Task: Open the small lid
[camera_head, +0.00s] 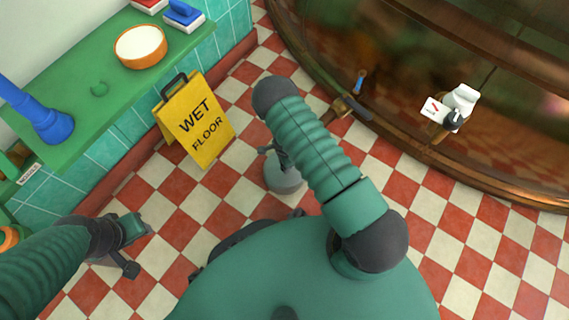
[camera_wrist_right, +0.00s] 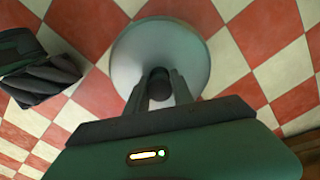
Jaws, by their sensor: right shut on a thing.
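The small lid (camera_head: 285,182) is a round grey metal disc with a dark knob. It shows over the checkered floor, to the left of the copper kettle (camera_head: 400,120) and apart from it. My right gripper (camera_head: 279,158) is shut on the lid's knob. In the right wrist view the lid (camera_wrist_right: 190,45) fills the top middle, and the fingers of my right gripper (camera_wrist_right: 160,88) close around its dark knob. How high the lid is above the floor I cannot tell. My left gripper (camera_head: 142,250) is at the lower left, open and empty, away from the lid.
A yellow wet floor sign (camera_head: 197,120) stands left of my right arm. A green shelf (camera_head: 90,75) along the left wall holds an orange bowl (camera_head: 140,46) and a blue item (camera_head: 45,125). A brass valve with a blue handle (camera_head: 359,82) sticks out from the kettle.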

